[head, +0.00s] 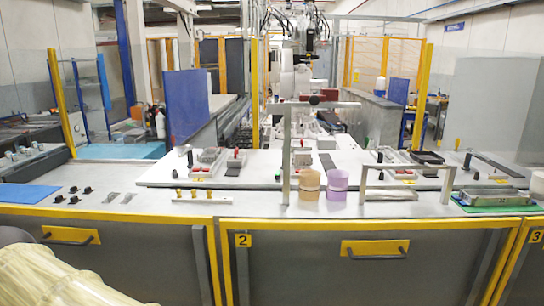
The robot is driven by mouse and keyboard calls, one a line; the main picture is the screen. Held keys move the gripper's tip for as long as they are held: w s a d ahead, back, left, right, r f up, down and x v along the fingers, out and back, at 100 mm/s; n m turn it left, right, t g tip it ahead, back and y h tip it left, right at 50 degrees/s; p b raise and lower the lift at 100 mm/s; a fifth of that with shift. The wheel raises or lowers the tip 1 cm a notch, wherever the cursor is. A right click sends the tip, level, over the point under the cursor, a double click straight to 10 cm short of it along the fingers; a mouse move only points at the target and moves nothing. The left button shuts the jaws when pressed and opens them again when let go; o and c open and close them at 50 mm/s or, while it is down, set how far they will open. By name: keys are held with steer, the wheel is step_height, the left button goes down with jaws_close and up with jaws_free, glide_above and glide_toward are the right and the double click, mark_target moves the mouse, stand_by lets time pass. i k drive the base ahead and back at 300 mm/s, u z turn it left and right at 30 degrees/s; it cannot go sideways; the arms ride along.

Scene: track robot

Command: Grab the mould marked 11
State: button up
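I cannot make out a mould marked 11 in the head view; no such number is readable on anything. A grey metal tray-like block (490,197) lies on a green mat (500,209) at the right of the bench. Smaller pale fixtures with red parts stand farther back, one left of centre (206,161) and one right of centre (396,172). I cannot tell whether any of these is a mould. My gripper is not in view.
The long bench (150,203) has yellow-edged drawers; one is labelled 2 (243,240). An orange cup (309,185) and a purple cup (337,186) stand beside a grey post (287,155). A metal handle frame (407,168) stands to their right. A pale ribbed object (60,280) fills the lower left.

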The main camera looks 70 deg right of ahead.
mark_target(209, 158)
steer(key=z, duration=1.65)
